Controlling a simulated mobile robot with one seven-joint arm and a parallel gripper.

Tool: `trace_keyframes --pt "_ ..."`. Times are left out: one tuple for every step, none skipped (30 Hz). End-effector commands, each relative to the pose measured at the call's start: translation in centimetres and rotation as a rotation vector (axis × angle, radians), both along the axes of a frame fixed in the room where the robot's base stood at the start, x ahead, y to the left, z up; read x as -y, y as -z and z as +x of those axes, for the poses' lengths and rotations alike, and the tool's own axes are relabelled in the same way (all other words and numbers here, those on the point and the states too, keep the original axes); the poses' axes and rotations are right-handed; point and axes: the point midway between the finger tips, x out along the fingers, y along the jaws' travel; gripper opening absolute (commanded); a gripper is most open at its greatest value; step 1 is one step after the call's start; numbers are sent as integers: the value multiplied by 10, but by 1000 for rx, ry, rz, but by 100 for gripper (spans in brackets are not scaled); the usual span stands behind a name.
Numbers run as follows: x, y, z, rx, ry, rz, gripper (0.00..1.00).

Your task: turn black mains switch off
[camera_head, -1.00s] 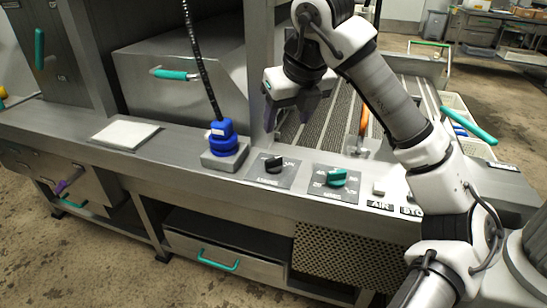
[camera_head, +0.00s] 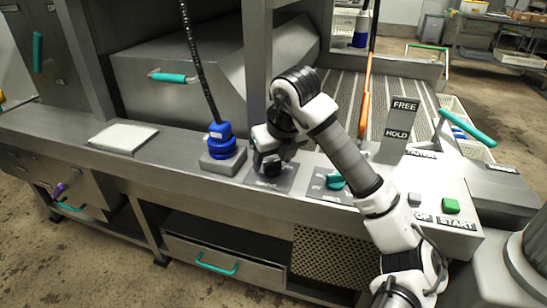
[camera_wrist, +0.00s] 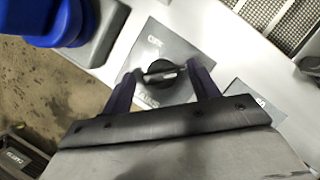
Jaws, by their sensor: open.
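The black mains switch (camera_wrist: 160,74) is a round rotary knob with a raised bar, on a grey plate (camera_wrist: 182,50) marked "OFF" at one edge. In the wrist view it sits between the two dark fingers of my gripper (camera_wrist: 163,82), which are open on either side of it with gaps showing. In the head view my gripper (camera_head: 268,165) is low over the same plate (camera_head: 285,178), and the knob is mostly hidden behind it. I cannot tell whether the fingers touch the knob.
A blue plug (camera_head: 221,138) with a black cable stands close left of my gripper; it also shows in the wrist view (camera_wrist: 45,20). A teal knob (camera_head: 335,181) is close right. Beyond are a grey button (camera_head: 414,199) and green start button (camera_head: 451,205). A white pad (camera_head: 123,137) lies left.

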Motion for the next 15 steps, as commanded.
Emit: trace_keyframes --pt "0 0 0 0 0 0 60" --pt "0 0 0 0 0 0 60" --pt "0 0 0 0 0 0 60" --pt "0 0 0 0 0 0 56" --pt "0 0 0 0 0 0 52" --pt "0 0 0 0 0 0 47" --pt "0 0 0 0 0 0 43" --pt "0 0 0 0 0 0 39" --pt "0 0 0 0 0 0 34" --pt "0 0 0 0 0 0 30" --pt "0 0 0 0 1 0 26" --pt "0 0 0 0 1 0 21" --pt "0 0 0 0 1 0 17" --pt "0 0 0 0 1 0 15" --pt "0 0 0 0 0 0 15"
